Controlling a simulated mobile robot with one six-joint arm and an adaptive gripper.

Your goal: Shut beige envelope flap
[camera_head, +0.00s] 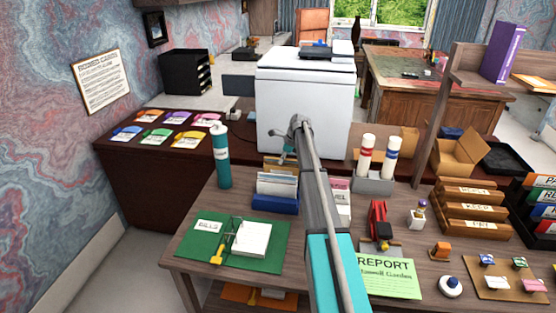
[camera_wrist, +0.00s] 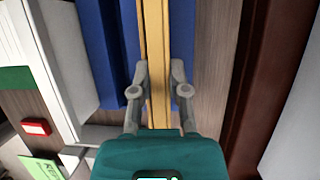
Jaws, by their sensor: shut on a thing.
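A blue letter holder (camera_head: 277,203) with several pale envelopes (camera_head: 276,185) stands on the desk, left of my arm. My gripper (camera_head: 284,158) is low over the back of the holder, partly hidden and small in the head view. In the wrist view my gripper (camera_wrist: 158,88) has its two fingers on either side of a narrow tan-beige strip (camera_wrist: 155,45), shut on it. The strip looks like the beige envelope seen edge-on. Blue holder walls (camera_wrist: 97,50) show left of it. I cannot tell the flap from the body of the envelope.
A teal bottle (camera_head: 222,158) stands left of the holder. A white-and-red tube and a white-and-blue tube stand in a grey holder (camera_head: 373,184) on the right. A green folder (camera_head: 190,238) lies in front. A white printer (camera_head: 305,100) stands behind.

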